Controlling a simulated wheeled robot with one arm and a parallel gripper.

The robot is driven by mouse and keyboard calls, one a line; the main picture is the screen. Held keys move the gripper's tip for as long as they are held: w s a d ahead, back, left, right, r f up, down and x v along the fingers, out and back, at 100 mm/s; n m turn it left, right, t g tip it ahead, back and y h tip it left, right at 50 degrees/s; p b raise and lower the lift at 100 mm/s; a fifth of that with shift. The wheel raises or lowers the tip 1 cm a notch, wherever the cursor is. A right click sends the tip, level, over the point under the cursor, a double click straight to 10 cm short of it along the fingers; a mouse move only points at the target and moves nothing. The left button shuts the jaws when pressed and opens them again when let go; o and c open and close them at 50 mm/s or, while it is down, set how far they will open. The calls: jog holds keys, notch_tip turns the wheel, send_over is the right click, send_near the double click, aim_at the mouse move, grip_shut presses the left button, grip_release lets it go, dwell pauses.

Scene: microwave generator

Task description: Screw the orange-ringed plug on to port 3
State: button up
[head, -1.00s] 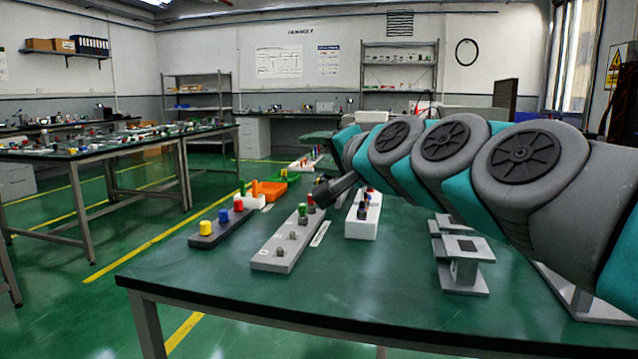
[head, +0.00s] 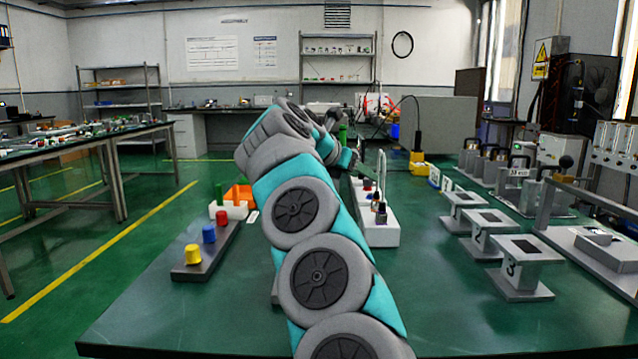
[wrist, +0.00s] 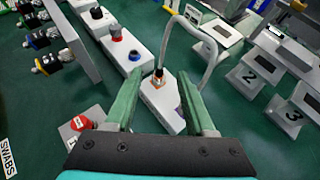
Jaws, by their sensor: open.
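My gripper (wrist: 156,80) is open in the wrist view, its two green fingers apart. Between and beyond the fingertips is a small dark plug with an orange-brown band (wrist: 158,77), on a white base (wrist: 163,103) with a curved white tube. The fingers do not visibly touch it. It is likely the orange-ringed plug, but it is small here. A grey stand marked 3 (head: 520,270) is at the right of the table, with a dark square in its top; it also shows in the wrist view (wrist: 293,103). I cannot tell whether this is port 3.
A stand marked 2 (head: 485,236) is behind stand 3. A white block (head: 378,235) holds several plugs. A dark rail (head: 190,268) with yellow, blue and red caps lies at the left. A red-topped piece (wrist: 82,123) is left of my fingers. The front left table is clear.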

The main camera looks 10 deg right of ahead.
aim_at(375, 195)
jog(key=shift+m+g, duration=0.4)
jog(key=shift+w+d+f+p, duration=0.2)
jog(key=shift+w+d+f, duration=0.25)
jog(key=shift+f, duration=0.45)
jog(key=shift+w+d+f+p, duration=0.2)
jog(key=shift+d+f, duration=0.4)
jog(key=shift+f, duration=0.3)
jog(key=shift+w+d+f+p, duration=0.2)
jog(key=shift+w+d+f, duration=0.25)
jog(key=shift+f, duration=0.45)
jog(key=shift+p+x, duration=0.65)
jog(key=shift+x, duration=1.3)
jog(key=shift+s+f, duration=0.1)
jog(key=shift+s, duration=0.05)
jog(key=shift+c, duration=0.4)
grip_shut()
jog(key=shift+d+r+p, duration=0.1)
jog(key=shift+r+p, duration=0.4)
jog(key=shift+r, duration=1.7)
